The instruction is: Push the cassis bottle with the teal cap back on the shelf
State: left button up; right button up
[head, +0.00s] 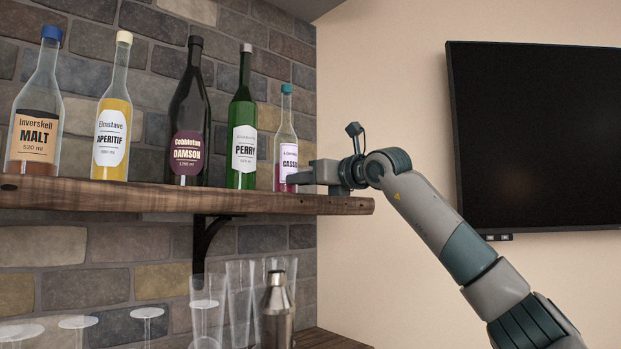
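The cassis bottle (286,140) is clear with a teal cap and a white and purple label. It stands upright at the right end of the row on the wooden shelf (130,196). My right gripper (296,178) reaches in from the right, just above the shelf top. Its fingertips are at the lower right of the cassis bottle and overlap its edge in the picture. I cannot tell whether they touch it. The fingers show side-on as one narrow shape, so their opening is unclear. My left gripper is out of view.
Left of the cassis bottle stand the green perry bottle (242,135), dark damson bottle (188,120), yellow aperitif bottle (114,115) and malt bottle (37,110). Below are glasses and a metal shaker (277,310). A dark screen (540,140) hangs at right.

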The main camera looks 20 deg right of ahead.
jog(key=shift+b+v, duration=0.8)
jog(key=shift+v, duration=0.05)
jog(key=b+v, duration=0.5)
jog(key=v, duration=0.5)
jog(key=shift+s+b, duration=0.15)
jog(key=shift+b, duration=0.15)
jog(key=shift+r, duration=0.1)
